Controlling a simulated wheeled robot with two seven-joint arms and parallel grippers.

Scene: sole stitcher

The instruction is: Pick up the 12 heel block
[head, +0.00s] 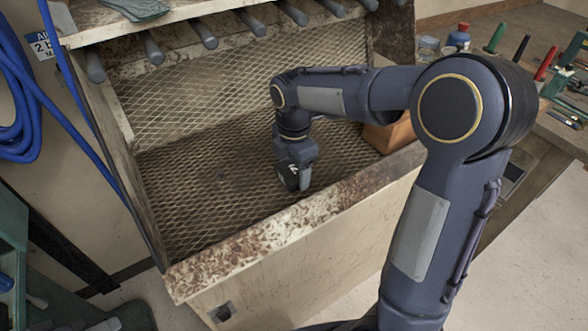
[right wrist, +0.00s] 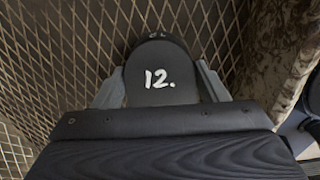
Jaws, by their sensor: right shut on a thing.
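The 12 heel block (right wrist: 158,72) is a dark, round-ended block with a white "12." on its face. In the right wrist view it sits between the two grey fingers of my right gripper (right wrist: 160,88), which is shut on it. In the head view my right gripper (head: 293,180) points down inside the mesh-floored bin, near the front wall, and the block shows only as a dark shape with a white mark (head: 293,172). I cannot tell whether the block touches the mesh. My left gripper is not in view.
The bin has a mesh floor (head: 200,190) and a rust-stained front rim (head: 260,228). A brown block (head: 390,134) stands in its right corner. Several grey rollers (head: 205,35) line the back top. Blue hoses (head: 20,110) hang at left. A tool bench (head: 500,60) is at right.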

